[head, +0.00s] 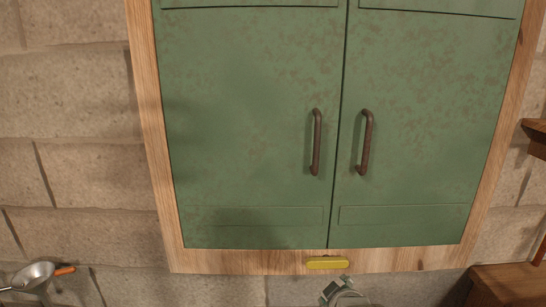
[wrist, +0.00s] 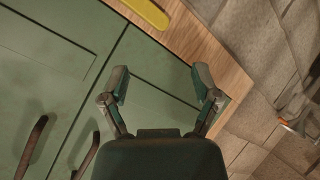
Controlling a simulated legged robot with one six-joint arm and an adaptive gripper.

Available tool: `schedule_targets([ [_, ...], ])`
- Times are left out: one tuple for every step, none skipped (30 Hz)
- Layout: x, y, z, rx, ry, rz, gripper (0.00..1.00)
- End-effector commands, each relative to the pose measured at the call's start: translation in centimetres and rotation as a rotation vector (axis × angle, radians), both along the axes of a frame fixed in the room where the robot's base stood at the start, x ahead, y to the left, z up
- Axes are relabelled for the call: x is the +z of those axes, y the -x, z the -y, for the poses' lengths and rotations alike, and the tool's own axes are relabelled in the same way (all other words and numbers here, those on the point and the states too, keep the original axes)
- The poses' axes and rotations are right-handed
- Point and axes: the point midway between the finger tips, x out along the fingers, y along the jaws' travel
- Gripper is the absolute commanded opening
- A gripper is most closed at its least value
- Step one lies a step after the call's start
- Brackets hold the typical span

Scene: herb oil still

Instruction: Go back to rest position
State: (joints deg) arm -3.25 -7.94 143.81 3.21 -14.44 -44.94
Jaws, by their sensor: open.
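My gripper (wrist: 160,84) is open and empty in the wrist view, its two dark fingers spread apart. It is in front of the lower part of a green cabinet with a wooden frame; I cannot tell the exact gap. In the head view the cabinet's left door (head: 240,120) and right door (head: 430,130) are shut, each with a brown upright handle. A yellow bar (head: 327,263) sits on the bottom frame rail, and it also shows in the wrist view (wrist: 147,12). A small grey-green part shows at the head view's bottom edge, cut off.
The wall around the cabinet is pale stone block (head: 70,100). A metal pan or ladle with an orange handle (head: 64,271) is at the lower left. Brown wooden furniture (head: 508,286) stands at the lower right, and a wooden ledge (head: 537,137) juts in at the right edge.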

Motion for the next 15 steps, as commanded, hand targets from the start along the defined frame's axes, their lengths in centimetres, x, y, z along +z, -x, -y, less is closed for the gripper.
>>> schedule_targets([
  [1.0, 1.1, 0.2, -0.029, -0.045, -0.029, 0.80],
  [1.4, 1.7, 0.3, -0.049, -0.076, -0.056, 0.80],
  [1.9, 2.7, 0.4, -0.076, -0.114, -0.090, 0.80],
  [2.2, 3.5, 0.5, -0.098, -0.142, -0.117, 0.80],
  [2.5, 4.3, 0.6, -0.120, -0.169, -0.143, 0.80],
  [3.0, 5.4, 0.7, -0.152, -0.204, -0.177, 0.80],
  [3.3, 6.3, 0.8, -0.177, -0.229, -0.202, 0.80],
  [3.6, 7.2, 0.9, -0.204, -0.255, -0.227, 0.80],
  [4.0, 8.4, 1.1, -0.239, -0.287, -0.261, 0.80],
  [4.3, 9.4, 1.2, -0.267, -0.311, -0.284, 0.80],
  [4.6, 10.3, 1.3, -0.296, -0.334, -0.309, 0.80],
  [4.9, 11.7, 1.4, -0.335, -0.364, -0.341, 0.80],
  [5.2, 12.7, 1.5, -0.366, -0.386, -0.365, 0.80],
  [5.4, 13.7, 1.6, -0.396, -0.405, -0.388, 0.80],
  [5.7, 15.0, 1.7, -0.434, -0.429, -0.415, 0.80],
])
